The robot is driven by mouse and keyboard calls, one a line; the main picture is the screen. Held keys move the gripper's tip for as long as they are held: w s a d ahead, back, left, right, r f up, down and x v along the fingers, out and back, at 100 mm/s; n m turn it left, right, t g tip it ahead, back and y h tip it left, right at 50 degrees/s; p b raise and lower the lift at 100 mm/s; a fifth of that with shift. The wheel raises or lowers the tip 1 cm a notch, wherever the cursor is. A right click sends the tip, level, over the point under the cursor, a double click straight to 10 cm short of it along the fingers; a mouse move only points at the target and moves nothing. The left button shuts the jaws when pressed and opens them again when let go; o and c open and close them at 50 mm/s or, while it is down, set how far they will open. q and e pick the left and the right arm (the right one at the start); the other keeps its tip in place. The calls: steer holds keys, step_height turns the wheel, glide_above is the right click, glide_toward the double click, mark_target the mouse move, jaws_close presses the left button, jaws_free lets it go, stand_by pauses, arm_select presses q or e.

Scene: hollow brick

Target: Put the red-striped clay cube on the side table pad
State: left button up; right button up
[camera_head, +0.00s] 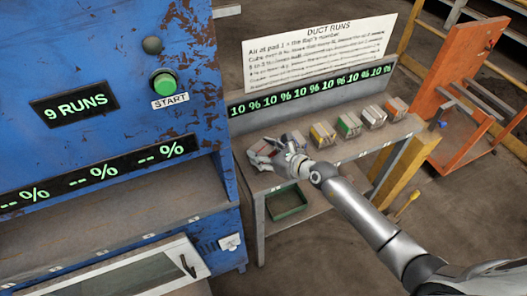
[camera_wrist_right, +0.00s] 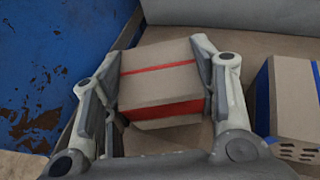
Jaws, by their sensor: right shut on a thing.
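The red-striped clay cube (camera_wrist_right: 160,85) is grey-tan with red bands on its top and front, and sits between the two fingers of my right gripper in the right wrist view. My right gripper (camera_wrist_right: 158,92) is shut on it, one finger against each side. In the head view my right gripper (camera_head: 266,155) is at the left end of a grey shelf (camera_head: 340,152), and its hand largely hides the cube. I cannot tell whether the cube touches the shelf. I cannot pick out the side table pad. My left gripper is not in view.
A blue-striped cube (camera_wrist_right: 290,100) stands just right of my right gripper. More striped cubes, including a green one (camera_head: 349,124) and an orange one (camera_head: 397,108), line the shelf under a display strip (camera_head: 312,91). A blue machine (camera_head: 100,60) stands left; a green tray (camera_head: 287,203) lies below.

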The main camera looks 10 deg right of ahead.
steer(key=shift+f, duration=0.15)
steer(key=o, duration=1)
steer(key=shift+o, duration=0.2)
steer(key=shift+r, duration=0.25)
steer(key=p+v, duration=0.5)
steer(key=v, duration=0.5)
steer(key=shift+s+d, duration=0.2)
steer(key=shift+s, duration=0.15)
steer(key=shift+s+d+r, duration=0.2)
steer(key=shift+s+d, duration=0.1)
steer(key=shift+s, duration=0.2)
